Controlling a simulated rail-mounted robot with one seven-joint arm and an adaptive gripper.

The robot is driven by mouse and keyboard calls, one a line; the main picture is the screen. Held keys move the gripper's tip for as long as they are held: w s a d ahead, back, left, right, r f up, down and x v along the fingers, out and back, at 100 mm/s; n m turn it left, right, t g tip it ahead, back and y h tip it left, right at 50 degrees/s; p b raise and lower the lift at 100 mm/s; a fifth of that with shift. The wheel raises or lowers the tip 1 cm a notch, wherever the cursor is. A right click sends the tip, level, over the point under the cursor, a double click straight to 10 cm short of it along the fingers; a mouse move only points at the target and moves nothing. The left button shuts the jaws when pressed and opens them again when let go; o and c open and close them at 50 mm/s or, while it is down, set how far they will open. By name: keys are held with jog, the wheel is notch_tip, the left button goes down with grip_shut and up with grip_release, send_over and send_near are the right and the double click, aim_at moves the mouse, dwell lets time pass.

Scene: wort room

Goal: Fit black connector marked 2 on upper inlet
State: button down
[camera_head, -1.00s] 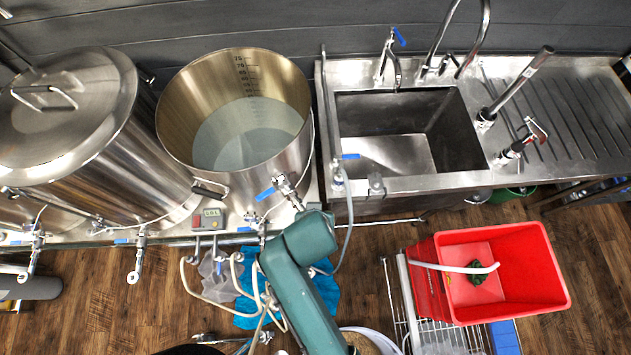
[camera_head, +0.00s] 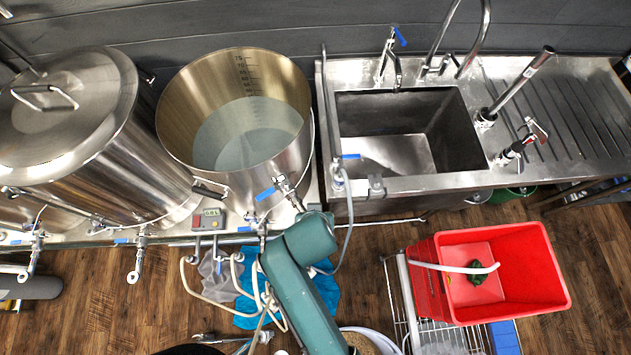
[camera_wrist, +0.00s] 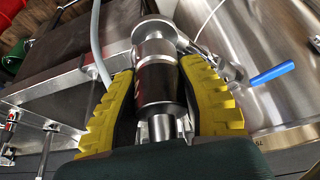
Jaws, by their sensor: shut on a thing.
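My gripper (camera_wrist: 158,82) has yellow ribbed fingers on both sides of a black connector (camera_wrist: 155,85) and is shut on it. The connector has a black band and bright metal ends. Its number cannot be read. Its far metal end is close to a metal valve fitting (camera_wrist: 222,66) with a blue lever (camera_wrist: 270,74) on a steel kettle. I cannot tell if they touch or are joined. In the head view, the valve with the blue lever (camera_head: 265,194) is on the front of the open kettle (camera_head: 265,190). My arm hides the connector there.
The steel sink (camera_head: 400,185) is right of the kettle, with a grey hose (camera_head: 350,215) hanging from its front valve. Several pale hoses (camera_head: 190,285) hang below the kettle shelf. A red crate (camera_head: 545,275) stands on a wire cart at lower right.

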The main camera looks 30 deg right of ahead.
jog(key=shift+f+b, duration=0.45)
jog(key=shift+f, duration=0.4)
jog(key=c, duration=0.6)
grip_release()
jog(key=shift+c, duration=0.2)
jog(key=v, duration=1.2)
